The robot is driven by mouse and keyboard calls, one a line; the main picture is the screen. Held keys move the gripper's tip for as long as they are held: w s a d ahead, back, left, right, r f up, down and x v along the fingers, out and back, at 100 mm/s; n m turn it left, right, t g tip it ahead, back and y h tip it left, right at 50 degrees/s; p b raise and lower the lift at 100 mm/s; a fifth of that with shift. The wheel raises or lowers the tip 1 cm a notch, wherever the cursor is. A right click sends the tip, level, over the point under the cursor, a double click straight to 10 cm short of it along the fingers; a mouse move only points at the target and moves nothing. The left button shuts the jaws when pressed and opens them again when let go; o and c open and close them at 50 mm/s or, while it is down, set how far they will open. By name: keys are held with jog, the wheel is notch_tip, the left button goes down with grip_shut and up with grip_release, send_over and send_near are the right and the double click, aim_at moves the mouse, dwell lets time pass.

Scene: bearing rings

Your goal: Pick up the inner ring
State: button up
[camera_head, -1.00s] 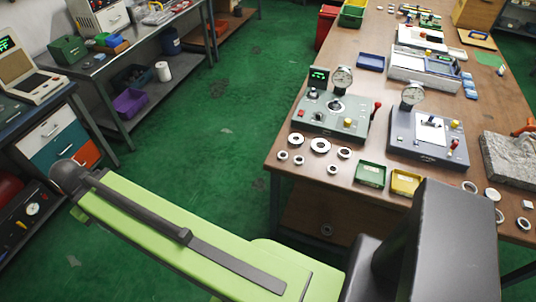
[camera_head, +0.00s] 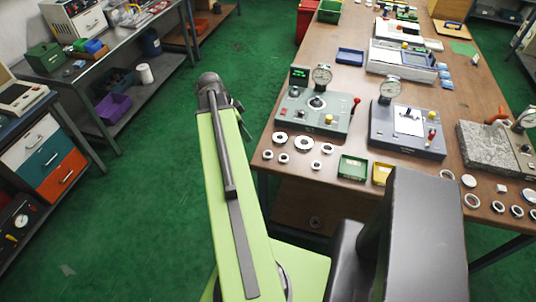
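Several metal rings lie flat at the near left edge of the wooden table. Three larger ones are a left ring (camera_head: 280,137), a middle ring (camera_head: 303,143) and a right ring (camera_head: 327,149). Smaller rings lie in front, among them a left one (camera_head: 268,155), a middle one (camera_head: 283,158) and a right one (camera_head: 316,164). I cannot tell which is the inner ring. My green arm stands left of the table; my gripper's fingers do not show, and a small dark part shows behind the arm.
A green gauge station (camera_head: 312,112) and a grey gauge station (camera_head: 408,130) stand behind the rings. A green bin (camera_head: 352,168) and a yellow bin (camera_head: 381,173) are at the front edge. A granite block (camera_head: 487,146) is at right. Green floor is clear at left.

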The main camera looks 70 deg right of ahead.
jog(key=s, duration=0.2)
jog(key=b, duration=1.1)
send_near(268, 156)
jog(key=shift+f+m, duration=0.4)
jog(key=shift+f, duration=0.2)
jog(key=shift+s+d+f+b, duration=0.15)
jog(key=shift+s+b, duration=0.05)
jog(key=shift+b, duration=0.15)
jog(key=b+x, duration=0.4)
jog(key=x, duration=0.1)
jog(key=shift+b, duration=0.35)
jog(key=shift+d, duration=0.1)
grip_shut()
